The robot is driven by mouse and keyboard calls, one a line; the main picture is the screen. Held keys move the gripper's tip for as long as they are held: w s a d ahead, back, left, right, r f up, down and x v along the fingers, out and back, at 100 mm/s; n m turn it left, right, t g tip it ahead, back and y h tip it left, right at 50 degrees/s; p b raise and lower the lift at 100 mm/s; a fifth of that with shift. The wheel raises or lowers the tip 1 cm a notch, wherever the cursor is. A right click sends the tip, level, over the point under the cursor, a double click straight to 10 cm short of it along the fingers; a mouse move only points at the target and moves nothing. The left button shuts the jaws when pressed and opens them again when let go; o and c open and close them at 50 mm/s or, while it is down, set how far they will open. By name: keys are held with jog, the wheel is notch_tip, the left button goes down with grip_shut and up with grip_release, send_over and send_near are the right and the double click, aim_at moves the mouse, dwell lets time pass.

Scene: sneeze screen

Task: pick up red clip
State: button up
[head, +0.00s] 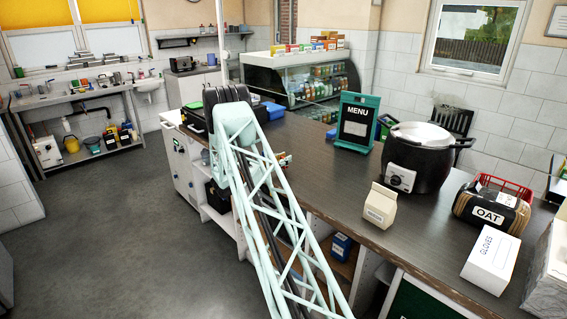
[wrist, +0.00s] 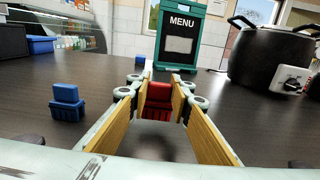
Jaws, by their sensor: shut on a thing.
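The red clip (wrist: 159,95) shows in the wrist view between the fingertips of my gripper (wrist: 160,103). My gripper is shut on it, with one wood-coloured finger pad on each side. The clip appears upright, and a blurred dark patch shows on the counter below and in front of it. I cannot tell whether the clip touches the counter. In the head view my arm covers much of the area around the gripper, and only a small red spot shows beside the arm.
A blue clip (wrist: 66,102) stands on the counter to the left. A green menu sign (wrist: 181,35) stands behind the gripper, and a black pot (wrist: 272,58) stands at right. A carton (head: 380,206), a white gloves box (head: 491,260) and a red basket (head: 502,186) are on the counter (head: 320,185).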

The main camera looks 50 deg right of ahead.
jog(key=shift+r, duration=0.85)
jog(key=s+a, duration=0.2)
jog(key=a, duration=0.5)
jog(key=s+a+r, duration=0.1)
jog(key=s+a, duration=0.2)
jog(key=a, duration=0.5)
jog(key=shift+r+p, duration=0.15)
jog(key=shift+p, duration=0.3)
jog(key=shift+a, duration=0.1)
jog(key=shift+w, duration=0.15)
